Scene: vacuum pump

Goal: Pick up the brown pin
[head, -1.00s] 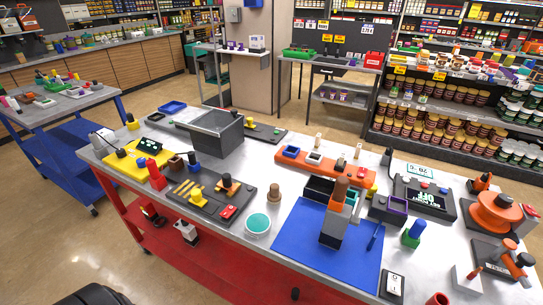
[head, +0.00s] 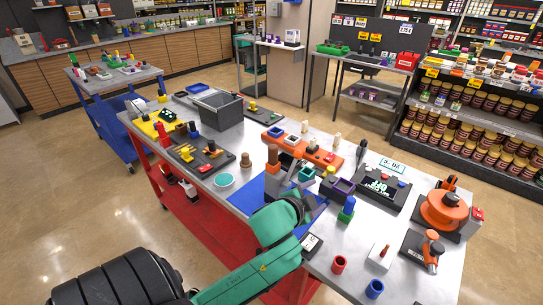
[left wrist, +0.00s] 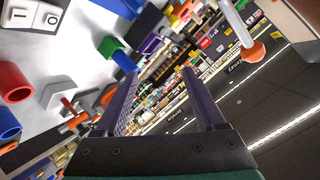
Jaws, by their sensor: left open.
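A small brown pin (head: 245,160) stands upright on the grey table, beside the black tool tray and behind the teal bowl. A taller brown cylinder (head: 272,154) tops the orange and grey pump piece on the blue mat. I cannot tell for sure which of the two is the brown pin of the task. My left gripper (head: 318,204) is over the blue mat, right of both brown pieces, and partly hides the mat. In the left wrist view its fingers (left wrist: 160,95) are apart, with nothing between them. My right gripper is out of view.
The blue mat (head: 240,201) lies at the table's front. A teal bowl (head: 224,180), the black tool tray (head: 203,152) and a grey bin (head: 217,110) are to the left. A green block with a blue peg (head: 347,209) stands right of my gripper. Red and blue cups (head: 339,264) are near the front edge.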

